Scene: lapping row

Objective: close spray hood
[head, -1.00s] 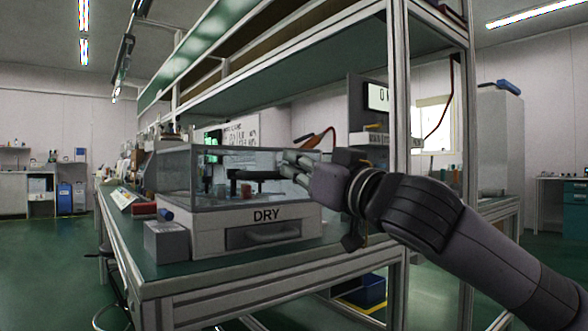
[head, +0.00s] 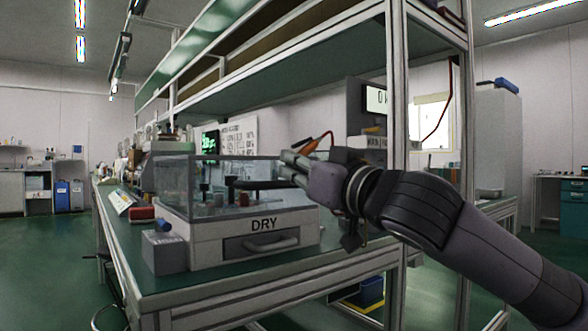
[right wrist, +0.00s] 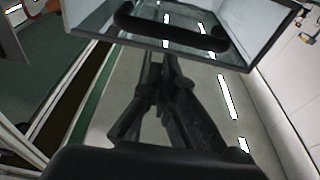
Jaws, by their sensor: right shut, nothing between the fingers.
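The spray hood (head: 175,185) is a clear-walled box with a pale base marked DRY, standing on the green bench. A dark bar handle (head: 262,184) runs across its clear front. My right gripper (head: 284,168) is at the hood's upper right, its fingers shut and empty, with the tips beside the right end of the bar. In the right wrist view, the shut fingers (right wrist: 160,62) point at a dark-framed clear panel with the black bar (right wrist: 172,32) on it. I cannot tell whether the fingertips touch the bar or panel. My left gripper is not in view.
A grey box (head: 163,252) sits at the hood's front left, with a red and blue item (head: 142,214) behind it. A shelf post (head: 398,130) stands close behind my right arm. The bench (head: 200,282) has a bare strip in front of the hood.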

